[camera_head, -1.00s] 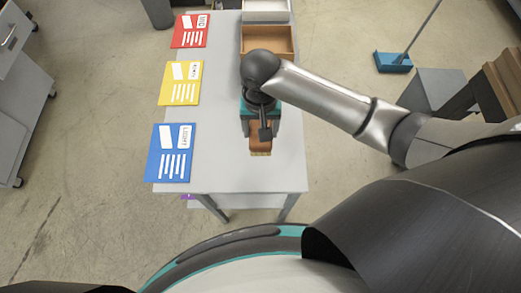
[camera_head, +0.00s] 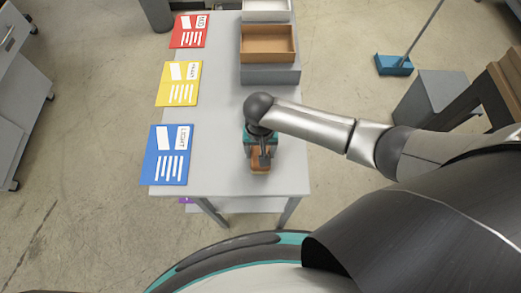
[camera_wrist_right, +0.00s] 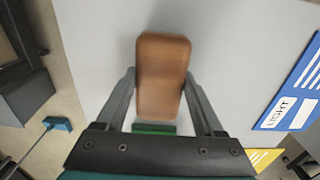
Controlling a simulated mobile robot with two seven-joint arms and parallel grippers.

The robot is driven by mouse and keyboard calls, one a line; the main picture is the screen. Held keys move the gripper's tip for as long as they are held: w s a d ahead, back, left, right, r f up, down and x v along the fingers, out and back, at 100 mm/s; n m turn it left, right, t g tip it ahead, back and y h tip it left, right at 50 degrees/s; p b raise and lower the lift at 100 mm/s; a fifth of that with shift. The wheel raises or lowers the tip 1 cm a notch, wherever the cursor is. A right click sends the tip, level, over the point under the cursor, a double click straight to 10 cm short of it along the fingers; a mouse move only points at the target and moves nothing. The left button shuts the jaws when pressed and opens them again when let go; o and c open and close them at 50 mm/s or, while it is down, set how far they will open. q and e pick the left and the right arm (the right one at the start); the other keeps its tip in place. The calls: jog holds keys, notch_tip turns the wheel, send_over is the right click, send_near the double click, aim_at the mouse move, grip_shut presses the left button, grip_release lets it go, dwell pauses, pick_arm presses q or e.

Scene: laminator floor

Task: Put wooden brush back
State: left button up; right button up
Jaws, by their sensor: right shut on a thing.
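The wooden brush (camera_head: 259,167) is a brown block near the front end of the grey table. In the right wrist view the brush (camera_wrist_right: 160,70) shows its smooth brown back, slightly blurred, between the two fingers. My right gripper (camera_head: 262,156) is above the table and shut on the brush; its fingers (camera_wrist_right: 160,92) press on both sides of it. I cannot tell whether the brush touches the table. Its bristles are mostly hidden. My left gripper is out of view.
The grey table (camera_head: 215,110) carries red (camera_head: 190,31), yellow (camera_head: 179,83) and blue (camera_head: 167,155) cards along its left edge. A brown tray (camera_head: 290,45) sits at the back right, with a white tray (camera_head: 265,15) behind it and a grey block (camera_head: 271,75) at its front.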

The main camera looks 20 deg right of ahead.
jog(key=shift+f, duration=0.15)
jog(key=o, duration=1.2)
notch_tip(320, 180, up, 12)
jog(key=p, duration=0.2)
jog(key=shift+r+p, duration=0.2)
jog(key=shift+p, duration=0.2)
